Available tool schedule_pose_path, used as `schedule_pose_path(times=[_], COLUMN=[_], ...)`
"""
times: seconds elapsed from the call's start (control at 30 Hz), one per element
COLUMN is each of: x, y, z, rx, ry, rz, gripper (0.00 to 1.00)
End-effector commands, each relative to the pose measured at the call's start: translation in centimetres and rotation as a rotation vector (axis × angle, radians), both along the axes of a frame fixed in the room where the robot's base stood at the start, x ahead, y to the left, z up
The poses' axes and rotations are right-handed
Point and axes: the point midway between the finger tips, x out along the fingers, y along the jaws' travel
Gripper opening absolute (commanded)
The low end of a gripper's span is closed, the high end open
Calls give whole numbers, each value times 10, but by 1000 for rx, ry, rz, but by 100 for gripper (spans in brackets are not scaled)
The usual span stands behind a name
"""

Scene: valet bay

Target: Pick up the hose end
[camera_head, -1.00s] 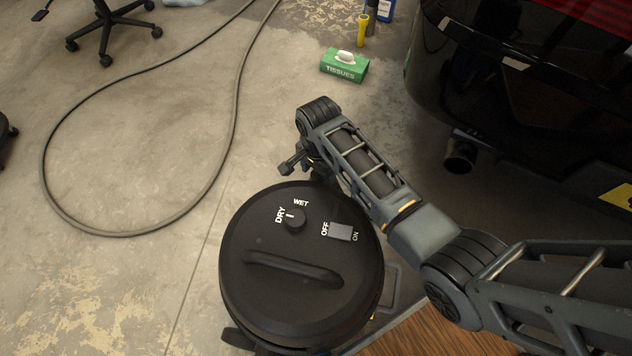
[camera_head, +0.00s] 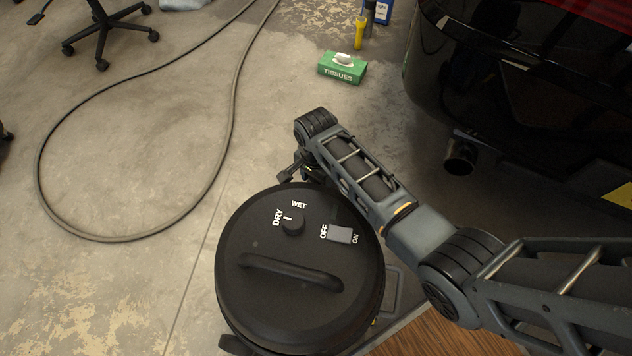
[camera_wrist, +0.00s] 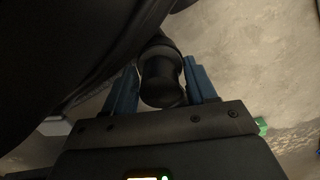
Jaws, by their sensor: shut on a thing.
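In the wrist view, the hose end (camera_wrist: 162,88) is a short black cylinder with a wider rim toward the camera. My gripper (camera_wrist: 160,68) has its two blue fingers on either side of it and is shut on it. The far part of the hose end runs into shadow beside a large dark rounded body, and I cannot tell whether it is attached there. In the head view, the hose end is hidden behind my arm and the black vacuum (camera_head: 300,320), where only part of my wrist shows.
The vacuum's round lid has a WET/DRY knob (camera_head: 292,222) and an OFF/ON switch (camera_head: 340,235). A long grey hose (camera_head: 232,110) loops over the floor at left. A green tissue box (camera_head: 342,70) stands beyond my arm. A black car (camera_head: 500,90) fills the right side.

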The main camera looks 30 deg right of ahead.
Motion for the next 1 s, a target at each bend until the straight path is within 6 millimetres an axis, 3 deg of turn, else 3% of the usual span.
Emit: schedule_pose_path(times=[0.27,0.57,1.0], x=[0,0,-33], y=[0,0,-79], z=[6,47,94], rx=[0,0,0], ry=[-1,-2,-1], rz=[0,0,-5], gripper=[32,32,32])
